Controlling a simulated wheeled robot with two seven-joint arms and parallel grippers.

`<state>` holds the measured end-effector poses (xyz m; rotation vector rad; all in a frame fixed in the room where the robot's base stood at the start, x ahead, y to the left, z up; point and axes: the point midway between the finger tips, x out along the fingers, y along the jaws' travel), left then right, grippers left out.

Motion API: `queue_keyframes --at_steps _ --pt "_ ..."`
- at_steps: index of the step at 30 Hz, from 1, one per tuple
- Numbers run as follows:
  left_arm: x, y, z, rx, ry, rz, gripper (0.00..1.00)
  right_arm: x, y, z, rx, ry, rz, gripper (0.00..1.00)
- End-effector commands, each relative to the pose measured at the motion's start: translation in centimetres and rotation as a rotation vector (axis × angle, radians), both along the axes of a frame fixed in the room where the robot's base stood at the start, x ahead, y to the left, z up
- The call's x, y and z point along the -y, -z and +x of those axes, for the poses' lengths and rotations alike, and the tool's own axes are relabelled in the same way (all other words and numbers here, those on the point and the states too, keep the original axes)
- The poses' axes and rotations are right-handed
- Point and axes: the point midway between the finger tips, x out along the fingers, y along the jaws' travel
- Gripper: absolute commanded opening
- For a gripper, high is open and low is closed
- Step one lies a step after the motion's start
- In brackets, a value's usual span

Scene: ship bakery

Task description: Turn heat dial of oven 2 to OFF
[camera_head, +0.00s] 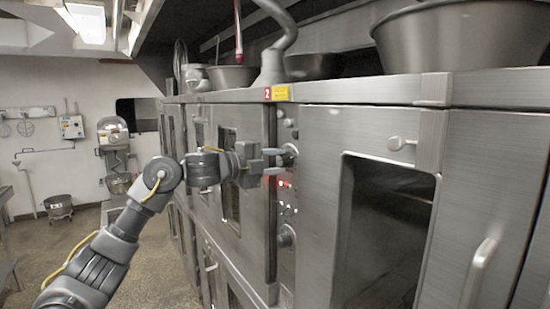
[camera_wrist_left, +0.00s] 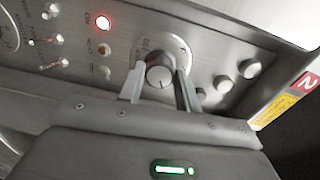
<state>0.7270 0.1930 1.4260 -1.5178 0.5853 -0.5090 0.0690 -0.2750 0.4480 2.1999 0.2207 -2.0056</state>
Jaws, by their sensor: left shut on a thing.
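The heat dial (camera_wrist_left: 160,72) is a round metal knob on a pale scale plate, on the control panel of the oven marked with a red "2" label (camera_head: 268,93). My left gripper (camera_wrist_left: 158,85) has one finger on each side of the knob and is shut on it. In the head view the left gripper (camera_head: 277,161) reaches the panel from the left, and its fingers partly hide the dial (camera_head: 290,152). The scale print is too blurred to read, so I cannot tell the dial's setting. My right gripper is not in view.
A red lamp (camera_wrist_left: 103,22) glows beside the dial, with toggle switches to its left and several small knobs (camera_wrist_left: 223,84) to its right. Another dial (camera_head: 286,236) sits lower on the panel. The oven door (camera_head: 390,215) is at the right. Bowls (camera_head: 440,35) stand on top.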

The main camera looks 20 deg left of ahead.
Motion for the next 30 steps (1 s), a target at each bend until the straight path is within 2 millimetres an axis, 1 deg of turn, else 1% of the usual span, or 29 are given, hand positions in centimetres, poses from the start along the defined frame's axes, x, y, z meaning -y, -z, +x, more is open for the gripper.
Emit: queue_keyframes --at_steps 2,21,30 --pt "-0.1 -0.4 0.0 -0.044 -0.002 -0.057 0.11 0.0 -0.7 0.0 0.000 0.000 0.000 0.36" --pt "-0.1 -0.4 0.0 -0.431 -0.001 -0.522 0.11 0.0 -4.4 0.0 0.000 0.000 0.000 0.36" --pt "-0.1 -0.2 0.1 -0.579 -0.001 -0.701 0.11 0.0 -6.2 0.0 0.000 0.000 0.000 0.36"
